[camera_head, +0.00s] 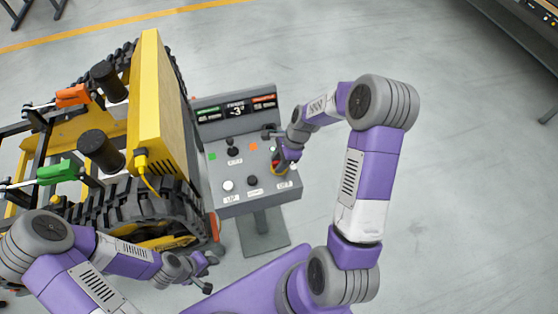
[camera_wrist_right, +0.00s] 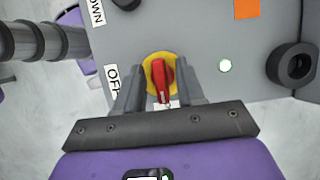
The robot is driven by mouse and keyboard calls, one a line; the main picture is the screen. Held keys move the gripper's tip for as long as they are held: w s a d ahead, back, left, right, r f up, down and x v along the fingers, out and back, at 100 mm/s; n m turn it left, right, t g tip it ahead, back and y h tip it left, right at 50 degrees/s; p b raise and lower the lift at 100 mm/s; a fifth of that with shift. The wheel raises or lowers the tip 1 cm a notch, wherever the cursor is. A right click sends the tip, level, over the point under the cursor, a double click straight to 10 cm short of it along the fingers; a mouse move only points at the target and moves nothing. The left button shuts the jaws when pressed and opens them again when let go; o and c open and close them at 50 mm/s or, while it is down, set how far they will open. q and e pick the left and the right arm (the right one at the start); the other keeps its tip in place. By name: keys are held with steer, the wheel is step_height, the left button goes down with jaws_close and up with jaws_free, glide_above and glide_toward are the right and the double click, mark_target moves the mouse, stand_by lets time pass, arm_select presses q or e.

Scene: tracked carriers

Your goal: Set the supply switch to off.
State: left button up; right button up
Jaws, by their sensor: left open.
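The supply switch (camera_wrist_right: 163,75) is a red knob on a yellow disc on the grey console (camera_head: 235,199). The handle lies nearly upright in the right wrist view. A label reading "OFF" (camera_wrist_right: 112,78) is at its left; another white label by its lower end is mostly hidden. My right gripper (camera_wrist_right: 160,88) has one finger on each side of the knob, with narrow gaps showing yellow disc, so it looks open around the knob. In the head view the right gripper mostly covers the switch. My left gripper (camera_head: 208,272) is open and empty, low beside the console.
The console has a display (camera_head: 237,110), several knobs and lights, and an orange square (camera_wrist_right: 246,9). A black round knob (camera_wrist_right: 293,65) sits right of the switch. A yellow tracked carrier (camera_head: 146,100) stands close at left.

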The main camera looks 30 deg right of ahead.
jaws_close()
